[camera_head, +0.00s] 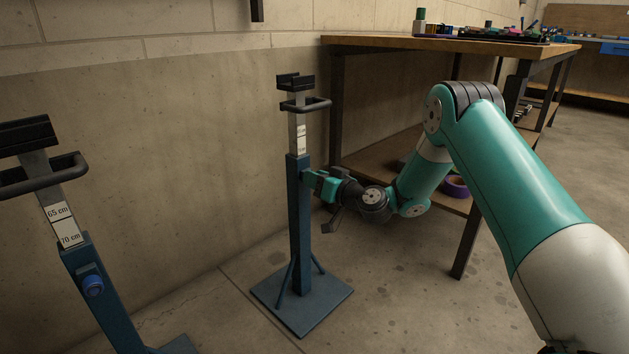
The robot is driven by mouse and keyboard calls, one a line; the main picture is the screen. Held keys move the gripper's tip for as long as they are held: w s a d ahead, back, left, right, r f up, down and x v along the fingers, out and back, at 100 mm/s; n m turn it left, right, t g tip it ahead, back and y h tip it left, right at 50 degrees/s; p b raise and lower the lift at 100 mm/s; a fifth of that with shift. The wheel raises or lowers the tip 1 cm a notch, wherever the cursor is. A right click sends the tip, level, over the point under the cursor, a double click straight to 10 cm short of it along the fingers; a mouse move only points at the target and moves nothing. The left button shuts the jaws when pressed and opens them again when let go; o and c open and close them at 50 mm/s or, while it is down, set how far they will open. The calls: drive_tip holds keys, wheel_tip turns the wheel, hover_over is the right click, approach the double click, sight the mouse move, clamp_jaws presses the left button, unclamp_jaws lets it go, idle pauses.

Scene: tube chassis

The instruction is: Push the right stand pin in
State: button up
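The right stand (301,225) is a blue upright post on a square base plate, in the middle of the head view. A pale inner bar with a scale label (301,138) rises from it to a black handle (306,104) and a black top rest (295,82). My gripper (314,180) is at the right side of the post's upper part, close against it where the pin sits. The pin is mostly hidden by my gripper, so I cannot tell how far in it is. The fingers are too small to tell whether they are open or shut.
The left stand (102,300) has a blue pin knob (93,284) and a label reading 65 cm and 70 cm. A wooden workbench (450,43) stands behind my arm, with a purple tape roll (455,187) on its lower shelf. Floor between the stands is clear.

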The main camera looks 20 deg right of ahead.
drive_tip(key=o, duration=0.3)
drive_tip(key=shift+a, duration=0.1)
drive_tip(key=b+v, duration=1.3)
drive_tip(key=v, duration=0.4)
drive_tip(key=shift+s+d, duration=0.15)
drive_tip(key=shift+d, duration=0.1)
drive_tip(key=shift+r, duration=0.1)
